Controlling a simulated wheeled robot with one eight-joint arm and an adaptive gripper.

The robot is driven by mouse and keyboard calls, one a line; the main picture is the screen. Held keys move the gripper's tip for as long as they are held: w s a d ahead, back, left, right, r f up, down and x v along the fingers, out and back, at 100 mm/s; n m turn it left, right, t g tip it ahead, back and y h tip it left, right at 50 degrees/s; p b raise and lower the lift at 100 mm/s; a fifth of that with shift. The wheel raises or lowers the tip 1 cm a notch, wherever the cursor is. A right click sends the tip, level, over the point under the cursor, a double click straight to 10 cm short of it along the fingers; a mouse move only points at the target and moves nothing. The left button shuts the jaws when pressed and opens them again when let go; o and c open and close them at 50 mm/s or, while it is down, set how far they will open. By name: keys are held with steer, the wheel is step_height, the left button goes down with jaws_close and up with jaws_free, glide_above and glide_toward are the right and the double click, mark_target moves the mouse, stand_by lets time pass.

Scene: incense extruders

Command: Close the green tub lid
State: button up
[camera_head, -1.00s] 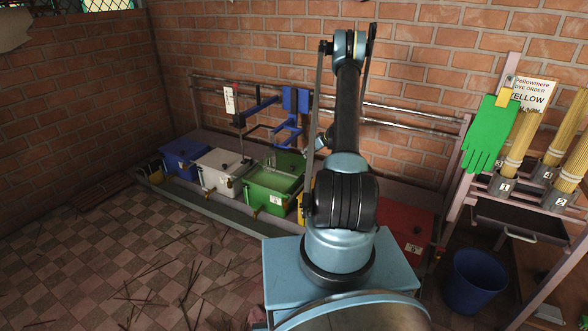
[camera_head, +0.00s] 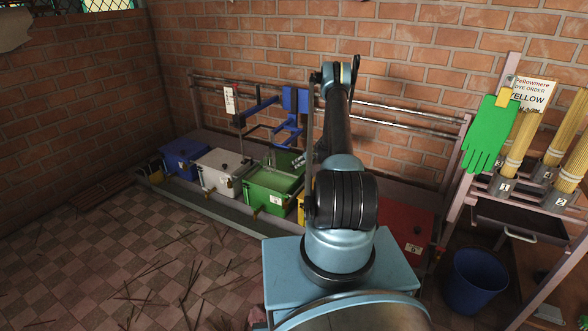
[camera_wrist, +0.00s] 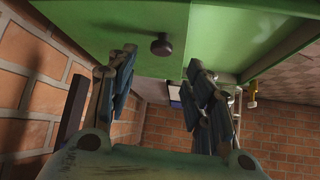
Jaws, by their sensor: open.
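The green tub (camera_head: 268,202) stands in a row of tubs along the brick wall, its pale green inside showing from above. Its green lid (camera_head: 288,161) appears raised at the back of the tub, partly behind my arm. In the wrist view a green panel with a dark round knob (camera_wrist: 161,46), apparently the lid, fills the top of the picture. My gripper (camera_wrist: 162,60) is open and empty, its two fingers apart, with the knob showing between and just beyond the tips. I cannot tell whether a finger touches the panel.
A blue tub (camera_head: 184,158) and a white tub (camera_head: 218,176) stand left of the green one. A yellow tub is mostly hidden behind my arm; a red tub (camera_head: 408,222) is to the right. A blue frame (camera_head: 294,105) and metal rails rise behind the tubs.

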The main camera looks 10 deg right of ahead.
mark_target(293, 166)
steer(key=shift+x, duration=3.45)
jaws_close()
